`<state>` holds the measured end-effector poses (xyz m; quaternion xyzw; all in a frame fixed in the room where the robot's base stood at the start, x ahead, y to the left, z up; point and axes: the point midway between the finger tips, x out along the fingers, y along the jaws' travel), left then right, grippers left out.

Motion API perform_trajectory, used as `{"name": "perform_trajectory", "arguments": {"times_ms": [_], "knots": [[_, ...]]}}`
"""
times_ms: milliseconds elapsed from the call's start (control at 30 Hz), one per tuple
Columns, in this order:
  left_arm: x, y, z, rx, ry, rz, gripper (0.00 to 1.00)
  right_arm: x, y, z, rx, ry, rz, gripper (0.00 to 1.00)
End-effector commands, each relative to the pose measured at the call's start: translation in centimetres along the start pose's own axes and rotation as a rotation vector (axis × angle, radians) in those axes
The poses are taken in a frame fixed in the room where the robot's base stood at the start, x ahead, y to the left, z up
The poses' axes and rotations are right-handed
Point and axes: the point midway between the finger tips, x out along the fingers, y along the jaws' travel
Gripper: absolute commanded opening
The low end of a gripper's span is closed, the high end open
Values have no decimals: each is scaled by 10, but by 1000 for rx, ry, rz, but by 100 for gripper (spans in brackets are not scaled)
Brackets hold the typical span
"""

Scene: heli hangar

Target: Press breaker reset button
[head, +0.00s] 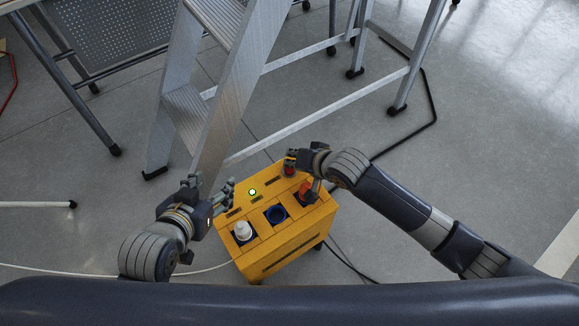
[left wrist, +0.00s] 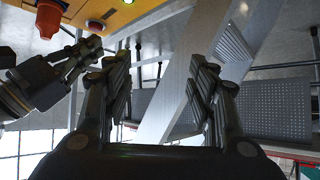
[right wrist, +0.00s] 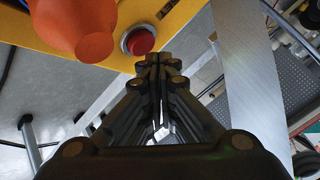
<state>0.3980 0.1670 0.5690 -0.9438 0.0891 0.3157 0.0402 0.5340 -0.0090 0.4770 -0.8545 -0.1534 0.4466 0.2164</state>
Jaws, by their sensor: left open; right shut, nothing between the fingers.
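The yellow breaker box (head: 290,243) stands on the floor below me. Its round red button (head: 289,168) sits at the back corner of the top; the right wrist view shows the button (right wrist: 140,42) in a pale ring. My right gripper (head: 293,158) is shut and empty. Its tips (right wrist: 155,60) are just beside the button in that view; I cannot tell whether they touch it. My left gripper (head: 230,187) is open and empty at the box's left side, with its fingers apart in the left wrist view (left wrist: 158,60).
A metal stepladder (head: 225,100) stands right behind the box. Cables lie on the floor.

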Motion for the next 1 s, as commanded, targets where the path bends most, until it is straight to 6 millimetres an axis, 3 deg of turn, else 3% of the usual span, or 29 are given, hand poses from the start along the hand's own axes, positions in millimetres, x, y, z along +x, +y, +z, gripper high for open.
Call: {"name": "perform_trajectory", "arguments": {"times_ms": [333,733,1000], "knots": [[-5,0,21,-2,-90,-1,52,-2,-1,-1,0,0,0,0],[-7,-2,23,2,-107,-2,52,-3,-2,-2,0,0,0,0],[-17,-4,46,-3,-223,-8,52,-7,-5,-5,1,0,0,0]]}}
